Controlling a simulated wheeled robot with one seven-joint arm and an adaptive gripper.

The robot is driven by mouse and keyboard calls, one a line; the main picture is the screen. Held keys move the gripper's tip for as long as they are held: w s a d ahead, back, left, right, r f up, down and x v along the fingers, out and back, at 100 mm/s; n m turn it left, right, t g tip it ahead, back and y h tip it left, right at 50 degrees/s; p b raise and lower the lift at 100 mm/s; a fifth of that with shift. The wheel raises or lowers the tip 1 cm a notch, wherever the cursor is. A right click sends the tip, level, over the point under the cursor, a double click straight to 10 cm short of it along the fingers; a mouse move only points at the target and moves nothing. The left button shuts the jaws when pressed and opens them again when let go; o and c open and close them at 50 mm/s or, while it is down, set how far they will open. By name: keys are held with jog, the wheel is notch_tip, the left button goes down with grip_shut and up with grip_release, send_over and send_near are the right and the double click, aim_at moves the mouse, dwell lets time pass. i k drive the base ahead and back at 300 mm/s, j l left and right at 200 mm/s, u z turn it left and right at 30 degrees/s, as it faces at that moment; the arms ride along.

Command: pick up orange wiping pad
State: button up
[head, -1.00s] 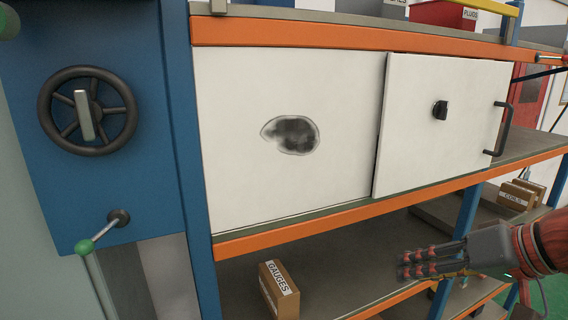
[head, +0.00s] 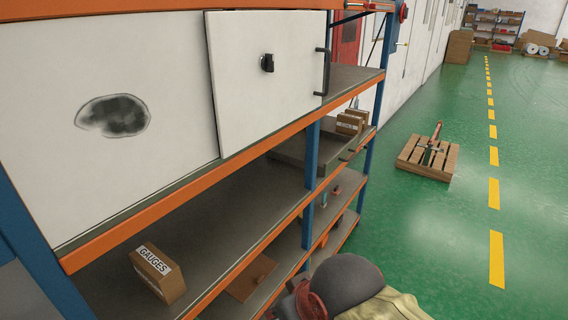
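I cannot make out an orange wiping pad in the head view. A white cabinet front has a dark grey smudge (head: 113,116) on its left panel (head: 180,70). Part of my arm shows at the bottom edge, in front of the shelves. My gripper is outside the picture, so its fingers and anything in them are hidden.
A GAUGES box (head: 157,272) sits on the shelf below the cabinet. A flat brown piece (head: 251,277) lies on a lower shelf. Small boxes (head: 351,122) stand on the right shelf. A wooden pallet (head: 428,158) stands on the open green floor.

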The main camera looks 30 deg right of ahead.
aim_at(336, 190)
jog(key=z, duration=1.25)
jog(key=u, duration=1.45)
jog(key=z, duration=1.45)
jog(key=i+l+u, duration=0.15)
jog(key=i+l, duration=0.55)
jog(key=i+l+u, duration=0.1)
jog(key=i+l, duration=0.65)
jog(key=i+l+u, duration=0.15)
jog(key=i+l, duration=0.5)
jog(key=l, duration=0.25)
